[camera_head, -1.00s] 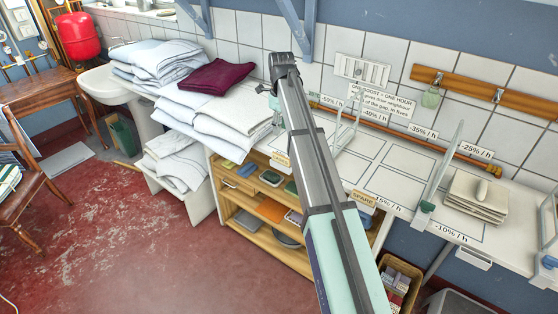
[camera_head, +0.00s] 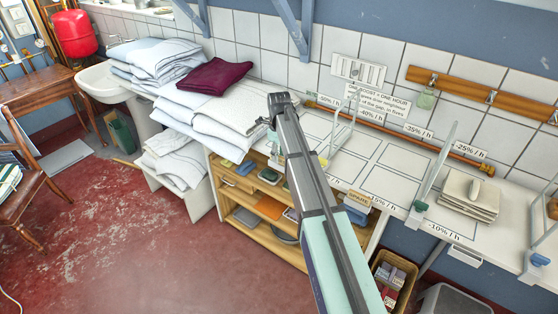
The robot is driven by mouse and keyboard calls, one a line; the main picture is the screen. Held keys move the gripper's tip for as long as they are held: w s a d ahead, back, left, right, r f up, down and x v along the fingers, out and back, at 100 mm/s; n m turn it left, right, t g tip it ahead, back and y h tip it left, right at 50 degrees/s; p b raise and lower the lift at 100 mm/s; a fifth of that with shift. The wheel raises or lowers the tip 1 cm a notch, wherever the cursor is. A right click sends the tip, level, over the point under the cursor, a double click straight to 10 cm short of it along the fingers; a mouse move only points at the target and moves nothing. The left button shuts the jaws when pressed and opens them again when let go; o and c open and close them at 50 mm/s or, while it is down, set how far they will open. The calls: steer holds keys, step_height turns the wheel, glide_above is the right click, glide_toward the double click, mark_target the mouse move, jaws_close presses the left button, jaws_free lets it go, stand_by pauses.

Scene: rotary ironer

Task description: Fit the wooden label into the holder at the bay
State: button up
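A tan wooden label reading "SPARE" (camera_head: 358,200) sits on the front edge of the white bench (camera_head: 340,168). A second small tan label (camera_head: 276,164) is on that edge further left, partly beside my arm. A grey holder (camera_head: 465,255) hangs under the front edge at the right bay, near the "-10% / h" marking (camera_head: 444,232). I cannot tell which holder is the one meant. My arm crosses the middle of the view and ends in a dark joint over the bench's left part. A small dark part (camera_head: 264,121) there may be my gripper; its fingers cannot be made out.
Clear upright dividers (camera_head: 436,165) stand on the bench. A stack of pale plates or cloths (camera_head: 470,196) lies at the right. Folded linen (camera_head: 215,105) fills the left end. Wooden shelves (camera_head: 265,235) below hold small items; a box (camera_head: 393,280) stands on the floor.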

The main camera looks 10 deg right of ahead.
step_height(320, 180, down, 2)
jaws_close()
steer(key=shift+r, duration=0.1)
stand_by(0.4)
